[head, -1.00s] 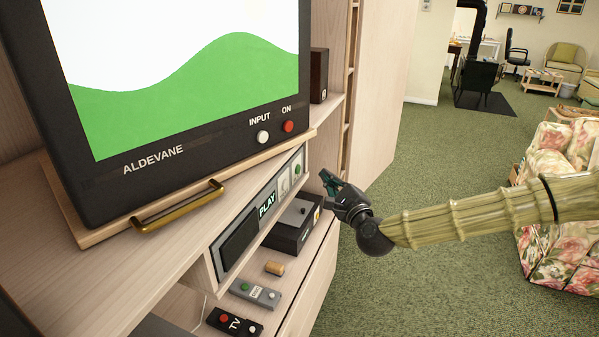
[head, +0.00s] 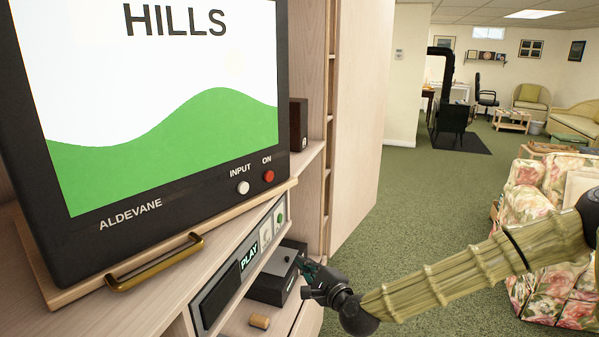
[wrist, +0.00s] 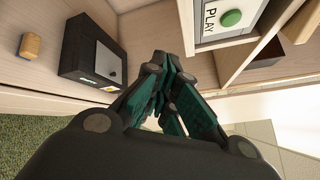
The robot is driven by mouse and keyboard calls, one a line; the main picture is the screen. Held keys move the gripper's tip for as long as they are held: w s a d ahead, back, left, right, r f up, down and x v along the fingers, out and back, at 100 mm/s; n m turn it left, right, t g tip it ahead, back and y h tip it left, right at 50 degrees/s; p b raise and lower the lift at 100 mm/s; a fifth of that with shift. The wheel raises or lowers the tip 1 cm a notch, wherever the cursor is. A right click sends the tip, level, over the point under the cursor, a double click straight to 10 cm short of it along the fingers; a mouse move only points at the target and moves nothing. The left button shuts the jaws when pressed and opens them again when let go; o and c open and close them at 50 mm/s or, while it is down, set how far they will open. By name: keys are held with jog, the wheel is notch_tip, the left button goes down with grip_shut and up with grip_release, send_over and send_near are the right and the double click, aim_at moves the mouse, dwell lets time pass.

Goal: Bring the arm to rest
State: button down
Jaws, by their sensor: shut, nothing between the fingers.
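My gripper (head: 310,272) is at the end of my raised arm, in front of the open shelf of the wooden cabinet, to the right of the player marked PLAY (head: 212,304). In the wrist view its green-padded fingers (wrist: 164,68) are shut with nothing between them. The black box (head: 268,288) on the shelf lies just behind and left of the fingers in the head view. It also shows in the wrist view (wrist: 78,62), left of the fingers. The player's green button (wrist: 231,18) is up and right of the fingers there.
The television (head: 205,198) shows HILLS over a green slope, with a brass handle (head: 155,263) below it. A floral sofa (head: 540,205) stands right, behind my arm. Green carpet (head: 400,215) is open beyond.

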jog(key=s+d+f+n+g+h, duration=0.3)
jog(key=s+f+n+g, duration=0.65)
jog(key=s+f, duration=1.7)
jog(key=s+d+f+n+g+h, duration=0.2)
jog(key=s+d+f+n, duration=0.2)
jog(key=s+d, duration=0.5)
jog(key=s+d+f+n+g+h, duration=0.3)
jog(key=s+d+f+n, duration=0.1)
jog(key=s+d, duration=0.6)
jog(key=shift+s+d+f+h, duration=0.15)
jog(key=shift+s+f+h, duration=0.15)
jog(key=shift+s+f, duration=0.2)
jog(key=shift+n, duration=0.25)
